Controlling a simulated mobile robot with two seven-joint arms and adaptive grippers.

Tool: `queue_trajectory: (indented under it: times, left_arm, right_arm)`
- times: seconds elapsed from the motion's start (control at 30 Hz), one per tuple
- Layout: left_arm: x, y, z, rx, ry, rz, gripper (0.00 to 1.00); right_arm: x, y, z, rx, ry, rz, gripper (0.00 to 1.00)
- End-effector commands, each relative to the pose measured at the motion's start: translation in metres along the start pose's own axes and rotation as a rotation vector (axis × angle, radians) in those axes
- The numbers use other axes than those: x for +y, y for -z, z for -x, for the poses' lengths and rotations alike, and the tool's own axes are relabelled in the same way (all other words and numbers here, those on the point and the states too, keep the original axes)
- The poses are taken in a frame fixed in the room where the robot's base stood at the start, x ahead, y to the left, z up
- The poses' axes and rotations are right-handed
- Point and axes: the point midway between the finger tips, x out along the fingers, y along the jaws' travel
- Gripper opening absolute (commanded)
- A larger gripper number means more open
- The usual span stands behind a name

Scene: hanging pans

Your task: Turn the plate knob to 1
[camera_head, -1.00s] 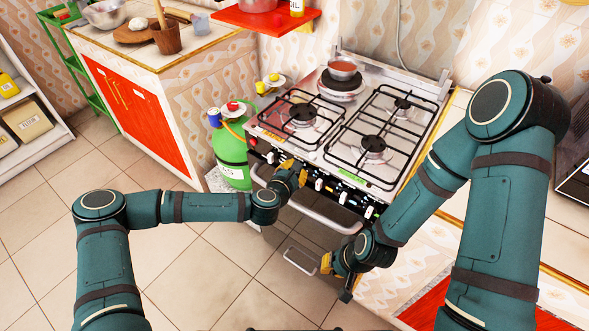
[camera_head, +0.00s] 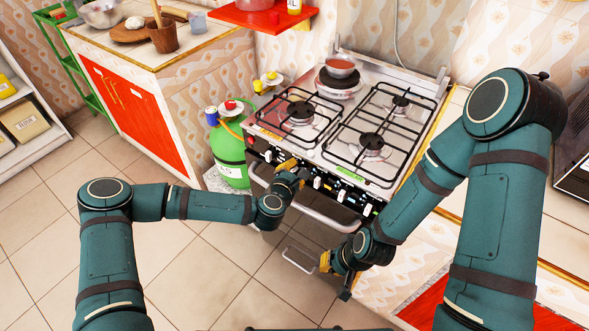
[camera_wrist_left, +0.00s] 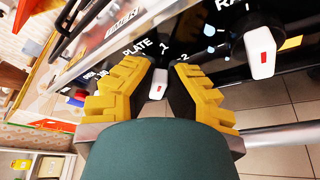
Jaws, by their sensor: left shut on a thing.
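The plate knob (camera_wrist_left: 158,83) is white with a red mark, under the printed word PLATE. It sits between the yellow fingers of my left gripper (camera_wrist_left: 159,92) in the left wrist view. The printed 1 is just above the knob and the 2 is to its right. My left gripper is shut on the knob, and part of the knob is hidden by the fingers. In the head view, my left gripper (camera_head: 293,171) is at the stove's front panel. My right gripper (camera_head: 335,275) is low in front of the stove, its fingers apart and empty.
Another white knob (camera_wrist_left: 262,55) is right of the gripper. The oven handle (camera_head: 318,212) runs below the panel. A green gas bottle (camera_head: 230,155) stands left of the stove.

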Motion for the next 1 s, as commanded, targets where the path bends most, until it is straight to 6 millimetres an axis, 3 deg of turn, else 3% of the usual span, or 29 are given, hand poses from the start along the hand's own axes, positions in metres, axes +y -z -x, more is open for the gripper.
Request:
queue_trajectory:
  times: [0.03,0.13,0.17,0.57,0.67,1.0]
  left_arm:
    - [0.002,0.003,-0.002,0.006,-0.006,0.000,0.24]
    - [0.002,0.002,-0.002,0.005,-0.005,0.000,0.59]
    - [0.002,0.002,-0.001,0.005,-0.004,0.000,0.64]
    - [0.001,0.001,0.005,0.002,-0.002,0.001,0.64]
    - [0.001,0.001,0.018,0.001,0.000,0.001,0.64]
    - [0.001,0.001,0.086,0.002,0.000,0.000,0.64]
  right_arm:
    - [0.000,0.000,0.000,0.000,0.000,0.000,0.00]
    - [0.000,0.000,0.000,0.000,0.000,0.000,0.00]
    - [0.000,0.000,0.000,0.000,0.000,0.000,0.00]
    - [0.000,0.000,0.000,0.000,0.000,0.000,0.00]
    - [0.000,0.000,0.000,0.000,0.000,0.000,0.00]
    - [0.000,0.000,0.000,0.000,0.000,0.000,0.00]
